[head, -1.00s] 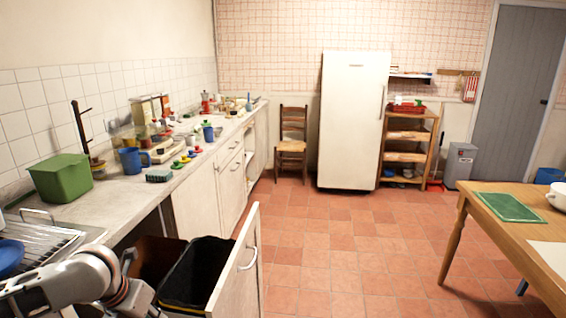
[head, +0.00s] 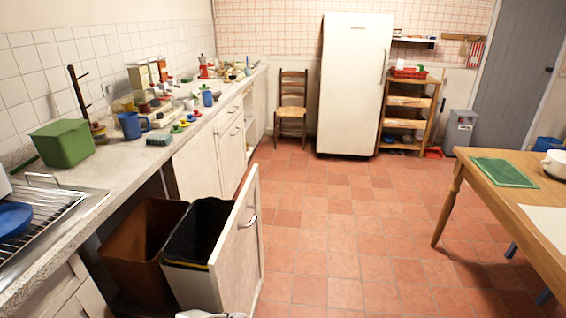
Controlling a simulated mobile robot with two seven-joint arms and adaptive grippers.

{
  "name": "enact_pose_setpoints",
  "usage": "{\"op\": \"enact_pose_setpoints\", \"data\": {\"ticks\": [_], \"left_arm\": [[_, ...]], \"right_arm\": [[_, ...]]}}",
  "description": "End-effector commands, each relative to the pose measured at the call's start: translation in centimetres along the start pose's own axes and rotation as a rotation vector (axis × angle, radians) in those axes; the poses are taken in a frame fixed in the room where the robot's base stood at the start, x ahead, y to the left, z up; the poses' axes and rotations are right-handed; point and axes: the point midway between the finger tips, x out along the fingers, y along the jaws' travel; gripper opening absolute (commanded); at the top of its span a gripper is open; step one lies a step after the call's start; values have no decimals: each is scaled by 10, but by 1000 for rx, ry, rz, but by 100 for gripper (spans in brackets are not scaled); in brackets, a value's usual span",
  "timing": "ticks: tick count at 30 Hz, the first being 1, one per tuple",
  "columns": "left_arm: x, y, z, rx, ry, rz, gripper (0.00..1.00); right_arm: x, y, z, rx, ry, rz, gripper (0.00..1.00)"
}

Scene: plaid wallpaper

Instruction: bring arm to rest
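Neither of my grippers shows clearly in the head view. A small pale sliver, probably part of my own arm, shows at the bottom edge, just below the pulled-out bin drawer (head: 238,250). I cannot tell which part it is. The drawer stands open under the counter, with a black-lined bin (head: 197,235) and a brown bin (head: 140,245) behind its white front.
The counter (head: 120,175) along the left holds a green box (head: 62,144), a blue mug (head: 130,125) and a dish rack (head: 35,215). A wooden table (head: 530,205) stands at the right. The tiled floor (head: 340,220) between them is clear.

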Motion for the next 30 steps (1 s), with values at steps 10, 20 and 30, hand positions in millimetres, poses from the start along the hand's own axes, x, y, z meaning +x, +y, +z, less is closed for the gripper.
{"op": "enact_pose_setpoints", "data": {"ticks": [10, 20, 30], "left_arm": [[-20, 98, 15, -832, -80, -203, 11], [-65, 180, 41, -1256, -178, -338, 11], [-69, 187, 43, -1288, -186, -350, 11]], "right_arm": [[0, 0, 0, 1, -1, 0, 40], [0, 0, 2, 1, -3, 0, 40], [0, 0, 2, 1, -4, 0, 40]]}}
